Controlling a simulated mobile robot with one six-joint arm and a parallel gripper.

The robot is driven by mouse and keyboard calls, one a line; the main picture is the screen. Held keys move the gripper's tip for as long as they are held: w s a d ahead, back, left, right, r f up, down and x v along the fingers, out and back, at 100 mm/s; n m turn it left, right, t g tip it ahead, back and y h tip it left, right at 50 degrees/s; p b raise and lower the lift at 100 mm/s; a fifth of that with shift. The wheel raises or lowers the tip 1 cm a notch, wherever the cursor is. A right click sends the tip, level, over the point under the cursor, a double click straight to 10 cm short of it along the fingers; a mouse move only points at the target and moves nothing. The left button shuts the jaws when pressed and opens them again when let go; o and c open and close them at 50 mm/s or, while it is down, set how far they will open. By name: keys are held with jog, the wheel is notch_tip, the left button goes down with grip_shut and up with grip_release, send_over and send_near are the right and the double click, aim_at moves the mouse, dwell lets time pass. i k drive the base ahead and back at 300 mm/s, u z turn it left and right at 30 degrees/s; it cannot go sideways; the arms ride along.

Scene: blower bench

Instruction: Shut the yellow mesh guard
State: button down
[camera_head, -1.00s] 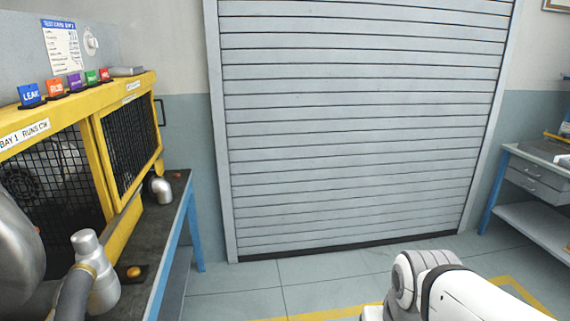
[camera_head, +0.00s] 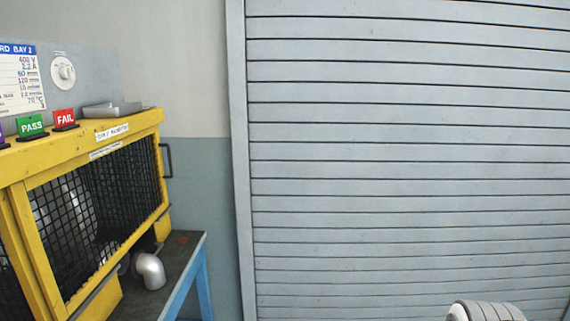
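The yellow mesh guard (camera_head: 113,207) is a yellow frame with black wire mesh on the bench at the left. A dark handle (camera_head: 166,160) sticks out at its far right end. I cannot tell from this angle whether the guard is open or fully shut. Rounded metal parts show dimly behind the mesh. My gripper is not in view; only a white and grey part of my arm shows at the lower right edge, well away from the guard.
A silver pipe elbow (camera_head: 150,270) sits on the dark bench top (camera_head: 178,262). Green PASS (camera_head: 31,125) and red FAIL (camera_head: 65,118) signs stand on the yellow top beside a grey item (camera_head: 112,109). A grey roller shutter (camera_head: 410,170) fills the right side.

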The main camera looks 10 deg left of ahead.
aim_at(17, 191)
jog(key=u, duration=0.4)
jog(key=i, duration=1.55)
jog(key=u, duration=0.4)
jog(key=i, duration=0.5)
jog(key=u, duration=0.3)
